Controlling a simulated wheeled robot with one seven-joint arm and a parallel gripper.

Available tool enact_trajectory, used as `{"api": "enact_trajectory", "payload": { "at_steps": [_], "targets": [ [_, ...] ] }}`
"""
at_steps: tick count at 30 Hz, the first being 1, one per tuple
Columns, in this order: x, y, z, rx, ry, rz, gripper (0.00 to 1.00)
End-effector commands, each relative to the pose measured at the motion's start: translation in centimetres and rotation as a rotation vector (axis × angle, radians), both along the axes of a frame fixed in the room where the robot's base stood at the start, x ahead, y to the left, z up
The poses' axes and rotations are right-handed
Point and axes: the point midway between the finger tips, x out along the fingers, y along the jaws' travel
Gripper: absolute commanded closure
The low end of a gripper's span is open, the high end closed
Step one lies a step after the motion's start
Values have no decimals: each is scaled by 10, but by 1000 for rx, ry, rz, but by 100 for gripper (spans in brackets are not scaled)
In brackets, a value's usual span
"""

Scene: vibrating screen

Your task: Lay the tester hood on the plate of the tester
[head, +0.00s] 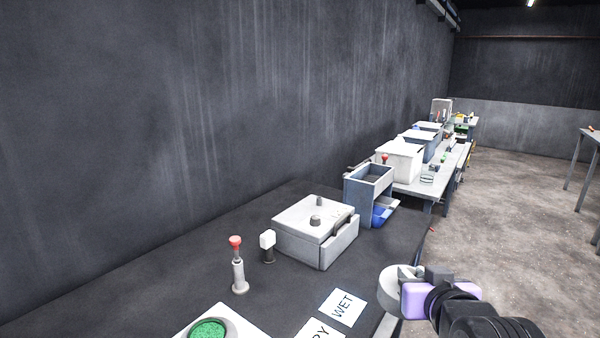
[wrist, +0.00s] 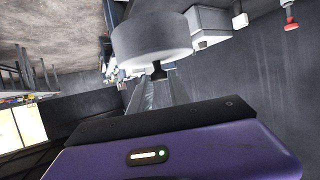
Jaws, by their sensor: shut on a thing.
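The tester hood, a round light-grey drum, shows at the lower right of the head view (head: 396,281) and large at the top of the wrist view (wrist: 150,40). My gripper (head: 412,274) is shut on it; in the wrist view the narrow fingers (wrist: 157,76) meet at a small dark grip on the hood. The hood is held in the air by the bench's right edge. A white device with a round green-filled dish (head: 208,330), apparently the tester with its plate, is cut off at the bottom of the head view, left of my gripper.
Between them lie the WET card (head: 343,307) and another, cut-off card (head: 322,332) on the dark bench (head: 180,280). A red-topped post (head: 238,268), a small white-topped piece (head: 267,243) and a grey box with a knob (head: 305,238) stand behind. Floor is open at right.

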Motion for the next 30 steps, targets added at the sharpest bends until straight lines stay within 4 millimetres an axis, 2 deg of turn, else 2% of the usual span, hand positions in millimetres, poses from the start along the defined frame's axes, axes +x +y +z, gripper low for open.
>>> {"api": "enact_trajectory", "payload": {
  "at_steps": [8,11,18,24,30],
  "targets": [
    [-12,4,-62,-2,7,-5,100],
    [-23,6,-96,-2,10,1,100],
    [-66,13,-186,-2,11,27,100],
    [-106,14,-248,-2,8,47,100],
    [-131,13,-278,0,3,55,100]
  ]
}}
